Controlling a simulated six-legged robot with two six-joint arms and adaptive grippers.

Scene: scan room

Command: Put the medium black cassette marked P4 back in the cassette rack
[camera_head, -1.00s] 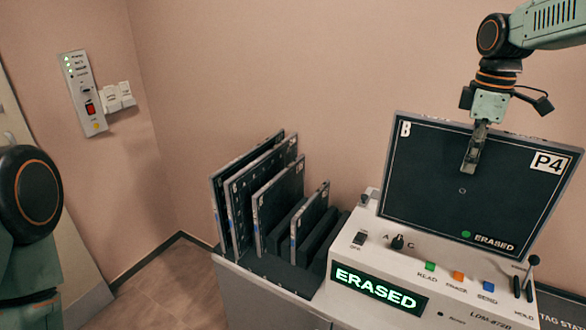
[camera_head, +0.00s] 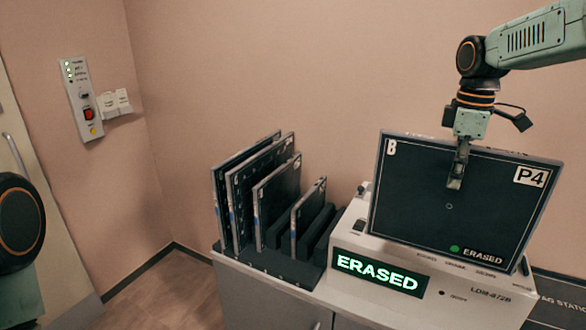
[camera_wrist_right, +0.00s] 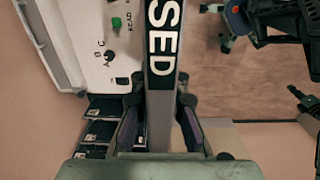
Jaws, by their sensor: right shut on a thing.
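The black cassette marked P4 (camera_head: 440,215) is held upright in front of the reader machine's upper face, its lettered side towards the head camera. It shows "B", "P4" and a green dot with "ERASED". My right gripper (camera_head: 457,172) is shut on its top edge. In the right wrist view the cassette (camera_wrist_right: 162,75) stands edge-on between the fingers. The cassette rack (camera_head: 285,265) is left of the machine. It holds several upright cassettes of differing heights at its left and middle, and dark empty-looking slots at its right. My left gripper is not in view.
The white reader machine (camera_head: 455,300) has a lit ERASED display (camera_head: 380,270); the held cassette covers most of its controls. A wall panel (camera_head: 82,98) with a red switch is at the far left. Wall stands close behind the rack. Floor is free at lower left.

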